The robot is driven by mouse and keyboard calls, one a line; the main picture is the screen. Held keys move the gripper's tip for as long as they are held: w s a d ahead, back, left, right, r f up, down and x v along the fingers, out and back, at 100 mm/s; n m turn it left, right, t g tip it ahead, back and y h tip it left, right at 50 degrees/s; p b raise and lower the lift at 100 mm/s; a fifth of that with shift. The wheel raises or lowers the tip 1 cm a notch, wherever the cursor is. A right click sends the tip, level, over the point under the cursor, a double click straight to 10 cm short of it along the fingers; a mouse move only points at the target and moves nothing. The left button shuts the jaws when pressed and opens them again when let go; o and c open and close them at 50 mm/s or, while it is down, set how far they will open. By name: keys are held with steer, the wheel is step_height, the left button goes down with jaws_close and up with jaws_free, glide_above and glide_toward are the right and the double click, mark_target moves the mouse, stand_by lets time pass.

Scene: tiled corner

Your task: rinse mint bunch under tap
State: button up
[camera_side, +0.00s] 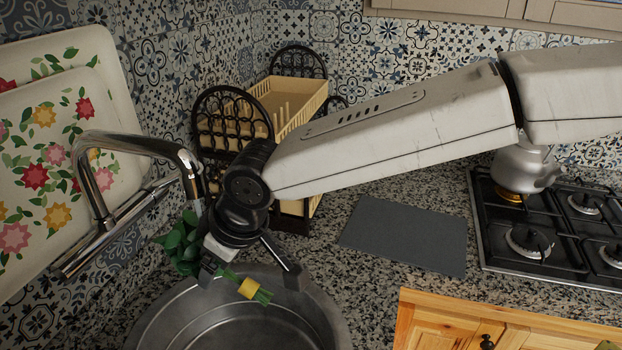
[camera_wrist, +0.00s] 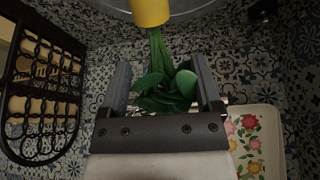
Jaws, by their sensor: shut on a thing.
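The mint bunch has green leaves (camera_side: 181,243) and stems bound by a yellow band (camera_side: 249,288). My gripper (camera_side: 222,268) is shut on the bunch and holds it above the back left of the round metal sink (camera_side: 300,300). The leaves are to the left of the gripper, close to the tap's spout; the stems stick out to the right. In the wrist view the leaves (camera_wrist: 166,92) are between the two fingers, with the yellow band (camera_wrist: 150,11) at the top. The chrome tap (camera_side: 140,144) arches over from the left. I cannot tell whether water runs.
A dish rack (camera_side: 285,92) stands in the corner behind my gripper. Flowered trays (camera_side: 60,140) lean on the left wall. A grey mat (camera_side: 405,236) lies on the granite counter. A stove (camera_side: 545,235) with a kettle (camera_side: 525,168) is at the right.

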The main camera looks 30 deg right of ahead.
mark_target(246, 282)
steer(key=shift+d, duration=0.1)
stand_by(0.3)
steer(key=shift+s+d, duration=0.75)
steer(key=shift+s, duration=0.25)
steer(key=shift+s+d, duration=0.7)
steer(key=shift+s, duration=0.25)
steer(key=s+d+r, duration=0.3)
steer(key=s+d, duration=0.2)
steer(key=s, duration=0.2)
steer(key=shift+d, duration=0.3)
stand_by(0.5)
steer(key=shift+d, duration=0.1)
stand_by(0.4)
